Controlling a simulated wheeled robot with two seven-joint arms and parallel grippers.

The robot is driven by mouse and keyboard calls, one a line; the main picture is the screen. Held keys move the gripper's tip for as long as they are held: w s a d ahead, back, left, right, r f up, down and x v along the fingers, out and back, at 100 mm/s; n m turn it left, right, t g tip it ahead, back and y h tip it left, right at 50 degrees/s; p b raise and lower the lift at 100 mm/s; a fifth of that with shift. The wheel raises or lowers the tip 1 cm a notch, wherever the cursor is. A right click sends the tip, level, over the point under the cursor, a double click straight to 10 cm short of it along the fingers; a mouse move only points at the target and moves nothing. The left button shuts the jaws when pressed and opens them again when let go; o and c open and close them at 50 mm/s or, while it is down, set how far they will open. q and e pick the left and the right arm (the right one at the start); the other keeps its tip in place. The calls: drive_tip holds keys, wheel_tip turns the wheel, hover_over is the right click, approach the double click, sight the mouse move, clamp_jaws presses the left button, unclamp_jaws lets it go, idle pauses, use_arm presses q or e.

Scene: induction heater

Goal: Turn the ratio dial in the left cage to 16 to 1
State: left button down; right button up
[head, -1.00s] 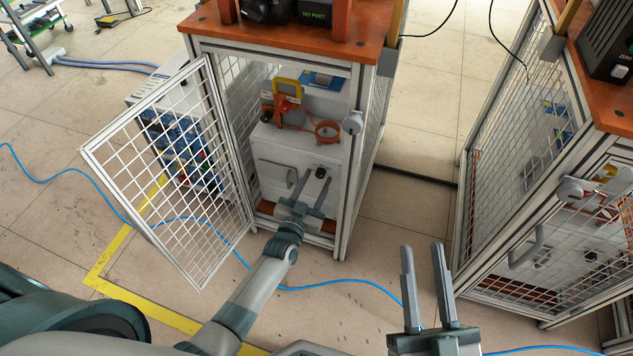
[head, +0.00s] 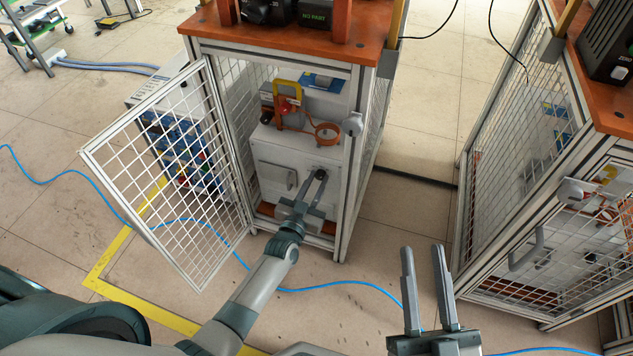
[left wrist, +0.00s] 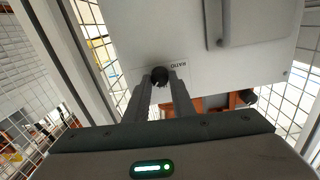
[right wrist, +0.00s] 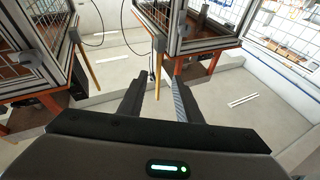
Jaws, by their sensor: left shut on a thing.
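The ratio dial is a black knob (left wrist: 159,75) on the front of a white box (head: 265,155) inside the left cage, beside a label reading RATIO. The cage door (head: 168,170) stands open to the left. My left gripper (head: 315,186) reaches in through the doorway and is shut on the dial, with one finger on each side of it in the left wrist view. The dial's scale numbers and its present setting are not readable. My right gripper (head: 426,285) is open and empty, in front of the cages above the floor.
The cage's right front post (head: 349,190) is close to my left gripper. A second cage (head: 540,190) with its door shut stands right. A blue cable (head: 340,283) crosses the floor.

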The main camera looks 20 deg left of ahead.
drive_tip(key=shift+f, duration=0.1)
use_arm(q)
drive_tip(key=shift+n, duration=1)
drive_tip(key=n, duration=0.2)
drive_tip(key=shift+f+n, duration=0.1)
drive_tip(key=shift+n, duration=2.1)
use_arm(e)
drive_tip(key=shift+w, duration=0.1)
use_arm(q)
drive_tip(key=c, duration=1.5)
unclamp_jaws()
drive_tip(key=shift+a, duration=0.1)
drive_tip(key=shift+s, duration=0.1)
